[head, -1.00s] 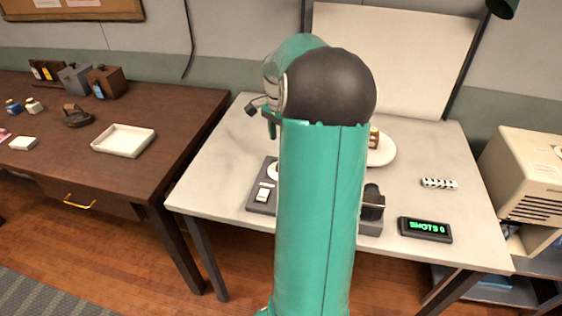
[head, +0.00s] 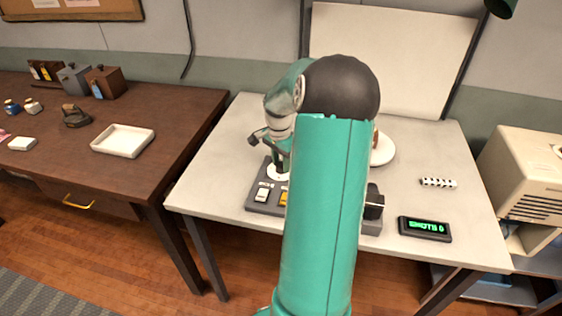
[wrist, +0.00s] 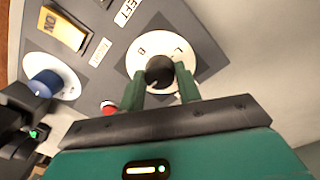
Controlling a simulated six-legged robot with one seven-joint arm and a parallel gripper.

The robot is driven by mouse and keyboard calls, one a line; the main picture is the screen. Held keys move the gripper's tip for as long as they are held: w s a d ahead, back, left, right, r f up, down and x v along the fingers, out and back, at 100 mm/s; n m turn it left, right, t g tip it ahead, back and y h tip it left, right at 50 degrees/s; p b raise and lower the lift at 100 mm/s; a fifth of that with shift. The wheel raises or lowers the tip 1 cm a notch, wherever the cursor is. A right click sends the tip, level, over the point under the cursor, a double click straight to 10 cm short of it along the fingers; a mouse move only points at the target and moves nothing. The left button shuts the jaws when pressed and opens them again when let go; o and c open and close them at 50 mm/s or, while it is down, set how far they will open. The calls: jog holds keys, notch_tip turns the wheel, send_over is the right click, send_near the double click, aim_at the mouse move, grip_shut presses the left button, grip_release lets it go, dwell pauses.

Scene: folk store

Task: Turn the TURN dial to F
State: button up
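In the wrist view a dark round knob (wrist: 159,70) sits on a white disc (wrist: 140,50) with small letters around its rim. I cannot read a TURN label or tell which letter the knob points to. My gripper (wrist: 160,82) is over this dial. Its two green fingers stand apart, one on each side of the knob, with no clear contact. In the head view the grey control panel (head: 262,209) lies on the white table, partly hidden by my arm. A white dial disc (head: 276,176) shows below my wrist.
A blue knob (wrist: 44,84) on another white disc, a yellow ON switch (wrist: 63,31) and a red button (wrist: 108,106) are near my gripper. A display (head: 425,228) with green text and a black-and-white patterned bar (head: 438,182) lie at the table's right.

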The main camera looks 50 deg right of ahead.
jog(key=c, duration=0.4)
jog(key=shift+n, duration=0.4)
jog(key=n, duration=0.7)
jog(key=shift+n+h, duration=0.3)
jog(key=shift+n, duration=0.1)
jog(key=n, duration=0.4)
jog(key=shift+a+n, duration=0.1)
jog(key=shift+n, duration=0.2)
jog(key=n, duration=0.4)
jog(key=shift+s+n, duration=0.1)
jog(key=shift+n, duration=0.2)
jog(key=shift+t, duration=0.3)
